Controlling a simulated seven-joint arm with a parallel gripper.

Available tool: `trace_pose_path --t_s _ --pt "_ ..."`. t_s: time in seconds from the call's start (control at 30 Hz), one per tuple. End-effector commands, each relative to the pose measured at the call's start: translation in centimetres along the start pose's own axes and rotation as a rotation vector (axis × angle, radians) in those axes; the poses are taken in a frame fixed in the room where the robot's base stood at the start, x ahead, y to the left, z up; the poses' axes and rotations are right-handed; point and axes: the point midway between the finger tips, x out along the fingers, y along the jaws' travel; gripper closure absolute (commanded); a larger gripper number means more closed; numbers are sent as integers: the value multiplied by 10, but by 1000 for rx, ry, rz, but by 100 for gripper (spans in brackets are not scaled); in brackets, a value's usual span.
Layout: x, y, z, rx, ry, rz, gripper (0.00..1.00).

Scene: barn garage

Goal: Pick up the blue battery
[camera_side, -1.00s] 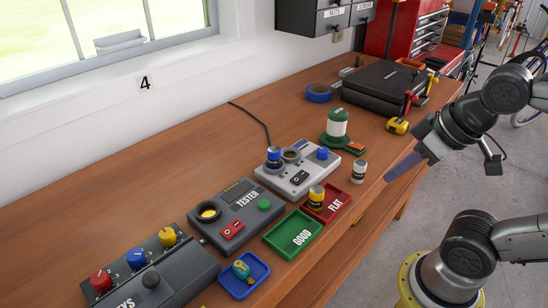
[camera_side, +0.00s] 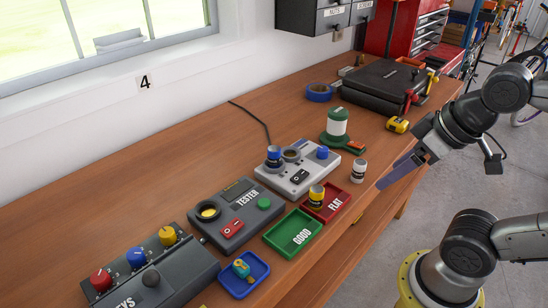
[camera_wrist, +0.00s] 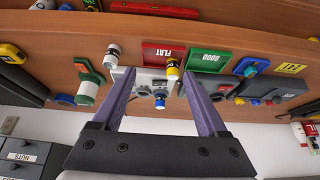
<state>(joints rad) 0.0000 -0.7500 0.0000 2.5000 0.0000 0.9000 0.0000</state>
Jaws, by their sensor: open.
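The blue battery (camera_side: 274,153) has a blue top and stands upright in a round slot of the grey-white charger box (camera_side: 272,180), beside an empty round slot. In the wrist view, what looks like this blue battery (camera_wrist: 159,101) shows between my two fingers, beyond their tips. A blue knob (camera_side: 322,153) sits on the same box, to the right. My gripper (camera_side: 382,185) is open and empty, with long purple fingers, at the bench's front edge, well right of the battery. Its fingertips (camera_wrist: 158,75) straddle the box in the wrist view.
A white-and-black battery (camera_side: 358,171) stands between my gripper and the box. A yellow battery (camera_side: 316,196) stands at the red FLAT tray (camera_side: 337,206). The green GOOD tray (camera_side: 274,237), tester (camera_side: 227,226) and green-white jar (camera_side: 336,125) stand nearby.

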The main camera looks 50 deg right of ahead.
Motion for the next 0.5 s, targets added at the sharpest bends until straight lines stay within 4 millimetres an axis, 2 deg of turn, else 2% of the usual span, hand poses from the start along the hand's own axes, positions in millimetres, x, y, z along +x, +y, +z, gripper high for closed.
trace_pose_path --t_s 0.3,0.43,0.5 --pt "0 0 0 26 -1 0 24" --pt "-1 0 5 174 -27 2 24" --pt "-11 0 -2 310 -24 4 24"
